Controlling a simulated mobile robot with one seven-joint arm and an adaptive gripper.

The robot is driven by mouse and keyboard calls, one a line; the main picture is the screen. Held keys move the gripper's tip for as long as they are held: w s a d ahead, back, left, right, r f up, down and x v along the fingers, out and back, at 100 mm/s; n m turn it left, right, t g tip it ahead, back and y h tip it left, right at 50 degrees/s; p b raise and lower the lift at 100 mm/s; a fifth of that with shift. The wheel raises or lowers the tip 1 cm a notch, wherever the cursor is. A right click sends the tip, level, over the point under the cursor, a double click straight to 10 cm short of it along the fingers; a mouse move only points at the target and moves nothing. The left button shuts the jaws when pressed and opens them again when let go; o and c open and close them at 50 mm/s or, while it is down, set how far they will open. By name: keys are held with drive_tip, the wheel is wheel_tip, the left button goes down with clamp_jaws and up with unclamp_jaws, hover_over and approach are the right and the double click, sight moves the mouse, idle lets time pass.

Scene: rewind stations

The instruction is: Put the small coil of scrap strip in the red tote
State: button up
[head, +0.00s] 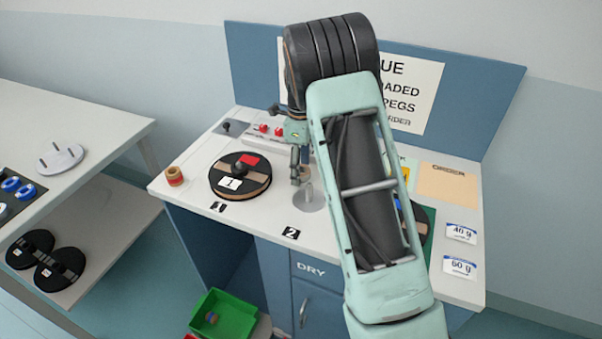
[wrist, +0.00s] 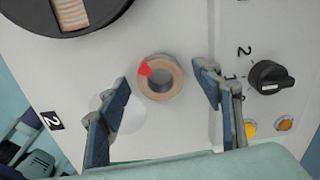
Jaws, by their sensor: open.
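In the wrist view a small tan coil (wrist: 176,91) with a grey centre and a red mark sits on the pale worktop. My gripper (wrist: 165,92) is open, with one finger on each side of the coil and gaps between. In the head view my gripper (head: 299,178) is over the worktop just behind peg plate 2, and it mostly hides this coil. Only a sliver of red (head: 190,336) shows at the bottom edge beside a green bin; I cannot tell whether it is the red tote.
A black reel (head: 226,168) lies at position 1, left of my gripper. A brown roll (head: 174,177) stands near the worktop's left edge. Peg plate 2 (head: 312,203) is close in front. A switch panel (wrist: 290,60) is beside the coil. The green bin (head: 236,304) is low down.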

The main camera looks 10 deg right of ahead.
drive_tip(key=shift+f, duration=0.1)
drive_tip(key=shift+c, duration=0.3)
drive_tip(key=c, duration=1.3)
drive_tip(key=shift+c, duration=0.3)
drive_tip(key=shift+r, duration=0.6)
wheel_tip(320, 180, up, 2)
drive_tip(key=shift+r, duration=0.2)
drive_tip(key=s+a+r, duration=0.1)
drive_tip(key=s+r, duration=0.3)
drive_tip(key=s, duration=0.3)
drive_tip(key=s+a+r+b, duration=0.1)
drive_tip(key=s+r, duration=0.4)
drive_tip(key=s, duration=0.1)
drive_tip(key=shift+s+r, duration=0.25)
drive_tip(key=shift+s, duration=0.15)
